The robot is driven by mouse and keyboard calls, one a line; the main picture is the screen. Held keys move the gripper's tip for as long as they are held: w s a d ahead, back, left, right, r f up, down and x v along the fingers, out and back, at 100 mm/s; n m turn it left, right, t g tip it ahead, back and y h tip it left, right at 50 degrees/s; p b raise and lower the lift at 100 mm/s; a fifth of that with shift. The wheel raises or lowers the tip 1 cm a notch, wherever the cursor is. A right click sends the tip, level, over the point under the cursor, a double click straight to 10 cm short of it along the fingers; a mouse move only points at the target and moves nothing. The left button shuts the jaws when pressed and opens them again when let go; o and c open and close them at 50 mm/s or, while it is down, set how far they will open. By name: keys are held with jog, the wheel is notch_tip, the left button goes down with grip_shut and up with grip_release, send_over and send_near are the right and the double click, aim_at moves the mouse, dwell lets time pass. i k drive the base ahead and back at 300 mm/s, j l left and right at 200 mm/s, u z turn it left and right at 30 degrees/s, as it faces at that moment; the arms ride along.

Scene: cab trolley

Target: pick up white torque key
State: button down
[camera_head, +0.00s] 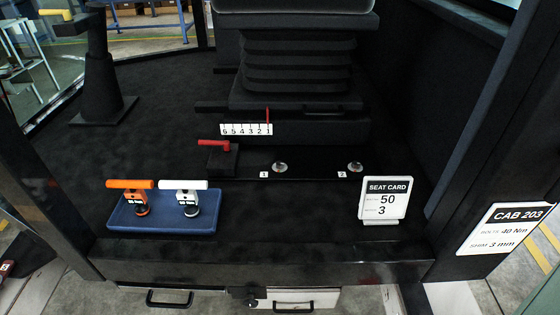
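The white torque key (183,185) stands upright in the blue tray (165,223) at the lower left. Its white T-shaped handle lies level on top, with a labelled white body and a dark round foot below. An orange torque key (130,184) of the same shape stands just left of it in the same tray, with a small gap between the handles. My gripper is not in view.
The seat base (300,65) rises behind, with a red lever (213,143) and numbered scale (246,129). Two round bolts (280,167) are right of the tray. A seat card (385,199) stands further right. Dark cab posts (500,130) flank the opening. Floor between tray and card is clear.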

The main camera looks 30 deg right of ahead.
aim_at(187, 194)
jog(key=j+z, duration=0.15)
jog(key=z, duration=0.35)
jog(key=i+j+z, duration=0.1)
jog(key=z, duration=0.35)
jog(key=j+z, duration=0.25)
jog(key=z, duration=0.25)
